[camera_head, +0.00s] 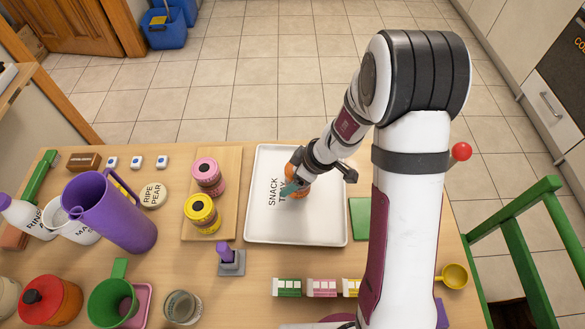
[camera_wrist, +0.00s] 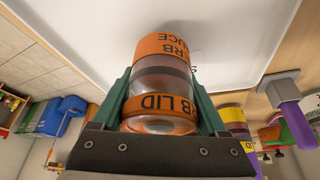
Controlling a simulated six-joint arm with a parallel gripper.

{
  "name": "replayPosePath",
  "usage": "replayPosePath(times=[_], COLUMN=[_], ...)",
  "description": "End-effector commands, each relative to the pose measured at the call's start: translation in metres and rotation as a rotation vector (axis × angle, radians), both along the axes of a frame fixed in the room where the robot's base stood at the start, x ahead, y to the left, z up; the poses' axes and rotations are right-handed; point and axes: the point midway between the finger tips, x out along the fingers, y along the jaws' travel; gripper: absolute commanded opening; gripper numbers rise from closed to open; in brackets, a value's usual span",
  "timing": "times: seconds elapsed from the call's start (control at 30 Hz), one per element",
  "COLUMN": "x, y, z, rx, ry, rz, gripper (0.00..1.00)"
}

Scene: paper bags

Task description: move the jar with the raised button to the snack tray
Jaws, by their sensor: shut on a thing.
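My gripper (camera_head: 291,188) is over the white snack tray (camera_head: 325,236), marked SNACK. In the wrist view its two green fingers (camera_wrist: 162,98) are shut on either side of an orange-banded clear jar (camera_wrist: 165,47), lettered partly "ERB" and "LID". The jar also shows in the head view, partly hidden by the gripper (camera_head: 299,193). Its far end is against or just above the tray surface; I cannot tell which. Whether its lid button is raised is not clear. A pink jar (camera_head: 208,176) and a yellow jar (camera_head: 202,214) stand on a wooden board left of the tray.
A purple pitcher (camera_head: 118,215) and white containers stand at the left. A grey stand with a purple piece (camera_head: 229,260) and several small cartons (camera_head: 322,287) are in front of the tray. A green block (camera_head: 359,218) lies right of it. The tray's front part is clear.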

Motion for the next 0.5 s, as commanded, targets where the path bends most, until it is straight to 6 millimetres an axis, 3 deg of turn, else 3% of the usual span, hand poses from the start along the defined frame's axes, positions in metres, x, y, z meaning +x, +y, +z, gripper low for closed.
replayPosePath(times=[0.4, 0.43, 0.5], x=[0.0001, 0.0002, 0.0002], y=[-0.0002, -0.0001, -0.0001], z=[-0.0098, -0.0098, -0.0097], rx=[-0.001, -0.001, -0.001], ry=[-0.001, -0.001, 0.0], rz=[0.001, 0.001, 0.0], gripper=[0.0, 0.78, 0.9])
